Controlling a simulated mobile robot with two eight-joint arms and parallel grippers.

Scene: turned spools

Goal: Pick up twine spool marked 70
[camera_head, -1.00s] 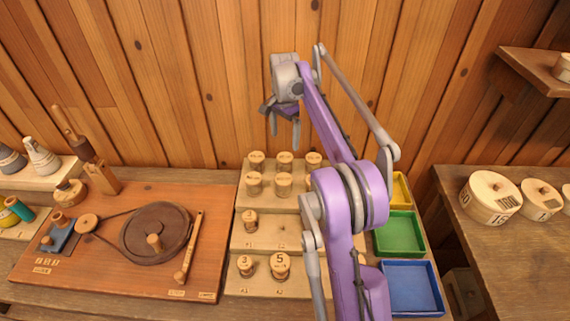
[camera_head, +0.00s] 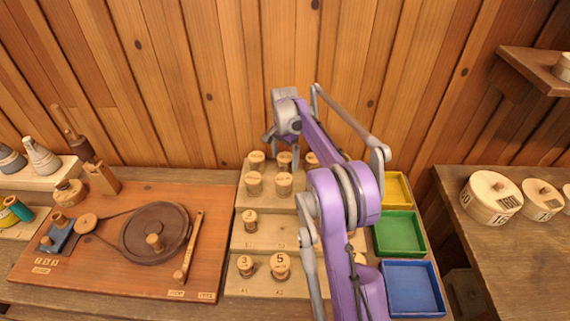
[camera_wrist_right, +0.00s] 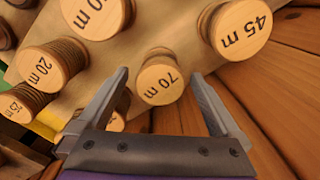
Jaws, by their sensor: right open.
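The twine spool marked 70 m (camera_wrist_right: 161,80) stands upright on the rack in the right wrist view, its pale round top showing between my right fingertips. In the head view it appears to be the middle spool of the back row (camera_head: 284,160), its label unreadable there. My right gripper (camera_wrist_right: 160,76) is open and empty, one finger on each side of the spool in the picture. I cannot tell whether the tips reach down around it. In the head view the right gripper (camera_head: 284,142) hangs just above the back row. My left gripper is not in view.
The spool marked 45 m (camera_wrist_right: 241,30) and the spool marked 20 m (camera_wrist_right: 50,65) stand nearby. Another spool is partly hidden by a finger. Yellow, green (camera_head: 400,233) and blue (camera_head: 412,288) trays lie right of the rack. The plank wall is close behind.

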